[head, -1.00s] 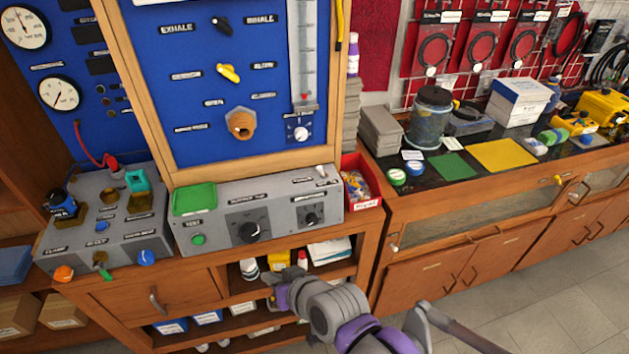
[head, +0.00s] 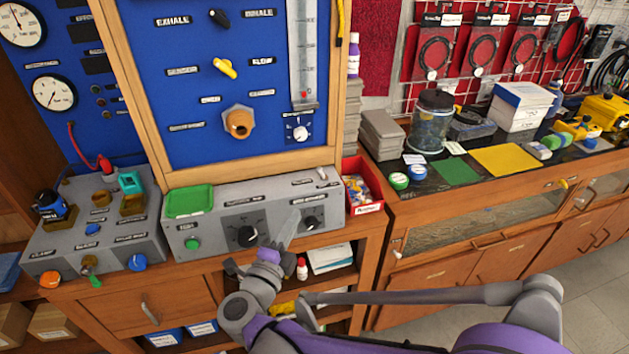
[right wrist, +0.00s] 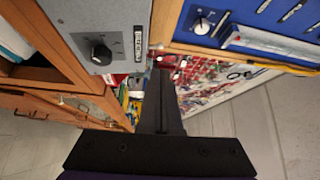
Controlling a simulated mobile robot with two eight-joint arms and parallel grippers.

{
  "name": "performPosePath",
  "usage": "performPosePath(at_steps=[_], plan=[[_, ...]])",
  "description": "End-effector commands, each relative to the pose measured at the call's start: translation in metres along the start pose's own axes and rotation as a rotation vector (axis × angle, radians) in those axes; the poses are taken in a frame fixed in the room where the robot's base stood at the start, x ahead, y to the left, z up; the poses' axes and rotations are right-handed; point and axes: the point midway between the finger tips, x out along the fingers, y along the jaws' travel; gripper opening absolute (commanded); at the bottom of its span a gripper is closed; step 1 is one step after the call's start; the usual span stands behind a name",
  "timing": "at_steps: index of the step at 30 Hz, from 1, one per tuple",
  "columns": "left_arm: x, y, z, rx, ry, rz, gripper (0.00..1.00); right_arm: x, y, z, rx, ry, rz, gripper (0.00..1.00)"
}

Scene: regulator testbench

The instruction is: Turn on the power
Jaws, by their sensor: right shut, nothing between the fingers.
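A grey control box (head: 215,236) stands on the wooden bench below the blue panel. A small pale switch (head: 322,174) sits on its top at the right end, with a label too small to read. The front has a green button (head: 192,243), a large black knob (head: 247,236) and a smaller black knob (head: 311,222), which also shows in the right wrist view (right wrist: 102,54).
A green tray (head: 189,201) lies on the box's left end. A red bin (head: 365,208) stands close to its right end. The blue panel's wooden frame (head: 250,166) rises behind. A second grey box (head: 115,243) with valves stands at left. Open shelves lie below.

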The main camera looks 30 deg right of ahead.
Motion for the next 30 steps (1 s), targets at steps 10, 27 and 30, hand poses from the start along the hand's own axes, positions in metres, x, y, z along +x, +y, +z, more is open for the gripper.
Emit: performPosePath(at_steps=[10, 27, 30], plan=[[-0.001, 0.0, -0.001, 0.0, 0.0, 0.0, 0.5, 0.013, -0.001, -0.001, -0.002, 0.001, -0.002, 0.0], [-0.009, 0.0, -0.006, 0.0, 0.004, 0.0, 0.5, 0.122, -0.002, -0.001, -0.003, 0.0, -0.003, 0.0], [-0.01, 0.0, -0.007, 0.0, 0.004, 0.0, 0.5, 0.132, -0.002, 0.0, -0.002, -0.001, -0.003, 0.0]])
